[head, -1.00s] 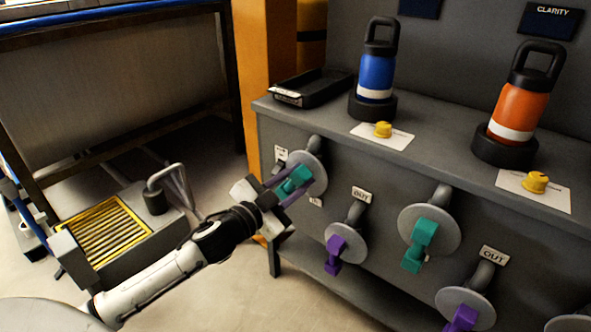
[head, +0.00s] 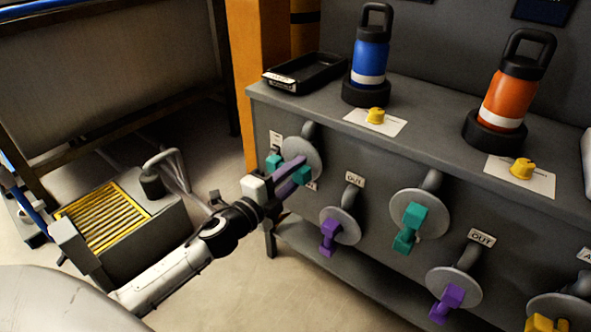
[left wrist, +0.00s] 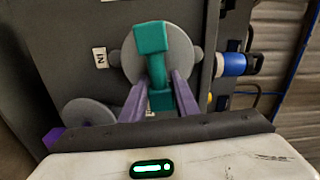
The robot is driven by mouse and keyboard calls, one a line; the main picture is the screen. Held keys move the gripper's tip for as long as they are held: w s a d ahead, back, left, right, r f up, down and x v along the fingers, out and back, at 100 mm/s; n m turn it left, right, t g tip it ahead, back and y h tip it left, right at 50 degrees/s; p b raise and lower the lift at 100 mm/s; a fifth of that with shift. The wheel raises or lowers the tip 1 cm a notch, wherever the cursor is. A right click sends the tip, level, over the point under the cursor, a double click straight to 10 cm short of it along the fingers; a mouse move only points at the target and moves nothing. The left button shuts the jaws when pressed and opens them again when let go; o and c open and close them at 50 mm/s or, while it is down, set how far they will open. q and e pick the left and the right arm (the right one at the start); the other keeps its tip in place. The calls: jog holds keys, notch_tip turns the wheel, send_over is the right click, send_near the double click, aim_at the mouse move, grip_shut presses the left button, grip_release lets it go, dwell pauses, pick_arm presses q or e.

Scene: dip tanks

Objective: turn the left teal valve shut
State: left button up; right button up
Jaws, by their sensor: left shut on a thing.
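The left teal valve (head: 273,162) is at the left end of the grey cabinet's front, on a round grey disc (head: 308,152). Its handle lies roughly sideways in the head view, partly covered by the fingers. My left gripper (head: 291,173) is at the valve, its two purplish fingers shut on the handle. In the left wrist view the teal handle (left wrist: 152,39) stands out past the fingertips, with its narrow stem between the fingers of the gripper (left wrist: 160,82). My right gripper is not in view.
A purple valve (head: 329,237) is close below right of my gripper. Another teal valve (head: 408,228) and purple valve (head: 447,303) are further right. A blue bottle (head: 370,60), an orange bottle (head: 508,98) and a black tray (head: 306,72) stand on top.

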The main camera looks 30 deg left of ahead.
pick_arm(q)
jog(key=shift+d+f+m, duration=0.1)
jog(key=shift+f+m, duration=0.1)
jog(key=shift+m, duration=0.3)
jog(key=o, duration=0.8)
jog(key=shift+s, duration=0.3)
jog(key=s, duration=0.9)
jog(key=shift+s+a, duration=0.4)
